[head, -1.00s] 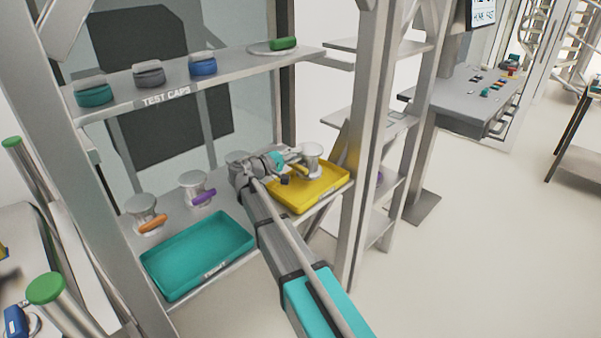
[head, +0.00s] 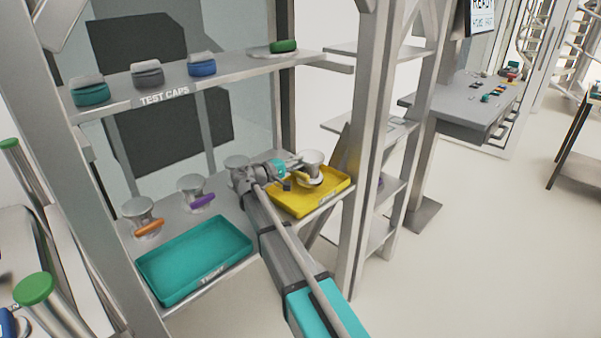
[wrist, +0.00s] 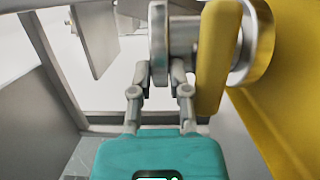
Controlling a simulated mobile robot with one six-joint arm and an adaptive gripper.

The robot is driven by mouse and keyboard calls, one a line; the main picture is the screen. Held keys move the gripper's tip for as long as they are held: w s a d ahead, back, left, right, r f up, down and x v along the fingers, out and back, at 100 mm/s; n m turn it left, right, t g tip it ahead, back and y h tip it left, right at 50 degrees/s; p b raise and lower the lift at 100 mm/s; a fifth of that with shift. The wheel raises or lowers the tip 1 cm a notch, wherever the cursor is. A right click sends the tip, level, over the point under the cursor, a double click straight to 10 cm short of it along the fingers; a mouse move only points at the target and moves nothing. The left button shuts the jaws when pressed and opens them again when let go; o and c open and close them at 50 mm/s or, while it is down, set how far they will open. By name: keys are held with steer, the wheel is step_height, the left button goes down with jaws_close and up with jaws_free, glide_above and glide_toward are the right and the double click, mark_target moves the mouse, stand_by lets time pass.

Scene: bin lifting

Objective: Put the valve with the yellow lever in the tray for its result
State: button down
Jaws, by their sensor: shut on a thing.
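The valve (head: 314,160) is silver-grey with a wide round top and a yellow lever (head: 303,176). It is upright at the yellow tray (head: 333,196), over its floor; I cannot tell whether its base touches. My gripper (head: 296,162) is shut on the valve from the left. In the wrist view, my fingers (wrist: 160,75) close on the grey valve body (wrist: 183,36), with the yellow lever (wrist: 217,58) just right of them. The tray's yellow wall (wrist: 290,110) fills the right side. A teal tray (head: 160,263) stands empty on the left.
Valves with an orange lever (head: 149,228) and a purple lever (head: 202,201) stand behind the teal tray. An upper shelf (head: 235,71) with several caps hangs above. A grey post (head: 363,150) rises right of the yellow tray.

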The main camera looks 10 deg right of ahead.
mark_target(293, 172)
steer(key=shift+w+f+b, duration=0.1)
steer(key=shift+f+b, duration=1.25)
steer(key=shift+f, duration=0.25)
steer(key=c, duration=0.6)
jaws_free()
steer(key=shift+r, duration=0.1)
steer(key=v, duration=1.2)
